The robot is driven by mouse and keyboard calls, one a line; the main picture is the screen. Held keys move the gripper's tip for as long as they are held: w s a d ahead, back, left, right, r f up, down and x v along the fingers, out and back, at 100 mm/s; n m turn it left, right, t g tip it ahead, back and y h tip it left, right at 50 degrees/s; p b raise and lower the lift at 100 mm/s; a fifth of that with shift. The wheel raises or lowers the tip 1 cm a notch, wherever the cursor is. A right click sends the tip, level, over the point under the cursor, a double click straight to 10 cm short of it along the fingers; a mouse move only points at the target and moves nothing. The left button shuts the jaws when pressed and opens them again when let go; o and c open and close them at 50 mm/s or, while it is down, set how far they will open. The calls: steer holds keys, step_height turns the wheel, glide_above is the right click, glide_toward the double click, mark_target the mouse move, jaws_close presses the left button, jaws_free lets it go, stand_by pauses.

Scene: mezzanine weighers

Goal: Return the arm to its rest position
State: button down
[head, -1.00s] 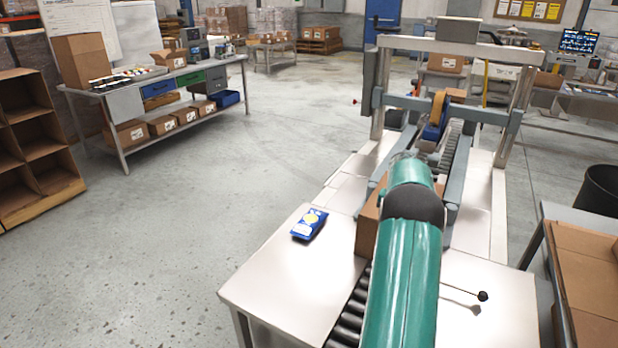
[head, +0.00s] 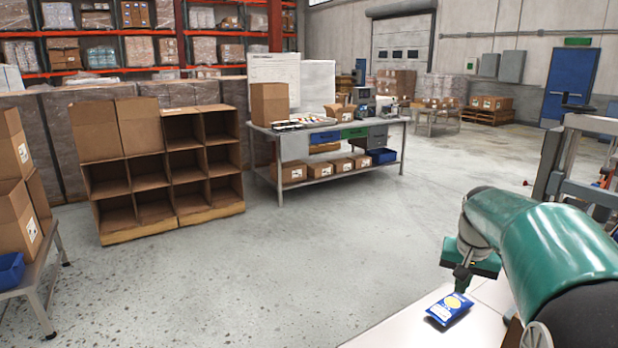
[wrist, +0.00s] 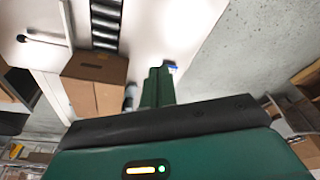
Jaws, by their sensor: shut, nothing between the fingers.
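My green arm enters the head view from the lower right, bent at its elbow. The packet lies on the pale metal table (head: 484,333). In the wrist view my gripper (wrist: 157,86) shows as green fingers, shut and empty. A bit of blue, likely the packet, peeks out beyond the fingertips. Whether the fingers touch the packet is not clear.
In the wrist view, a cardboard box (wrist: 95,80) sits beside the fingers, at the end of a roller conveyor (wrist: 105,25). A black-knobbed rod (wrist: 42,39) lies left. A cardboard shelf unit (head: 168,170) and a workbench (head: 330,130) stand beyond open floor.

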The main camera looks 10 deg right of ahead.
steer(key=s+a+r+n+t, duration=0.1)
steer(key=s+a+r+n, duration=0.1)
steer(key=s+a, duration=0.45)
steer(key=s+a+r+n+t, duration=0.1)
steer(key=s+a+n, duration=0.15)
steer(key=a, duration=0.75)
steer(key=s+a+f+n+t+y, duration=0.1)
steer(key=s+a+f+n, duration=0.1)
steer(key=s+a, duration=0.7)
steer(key=shift+s+f, duration=0.6)
steer(key=shift+s, duration=0.3)
steer(key=shift+n, duration=0.25)
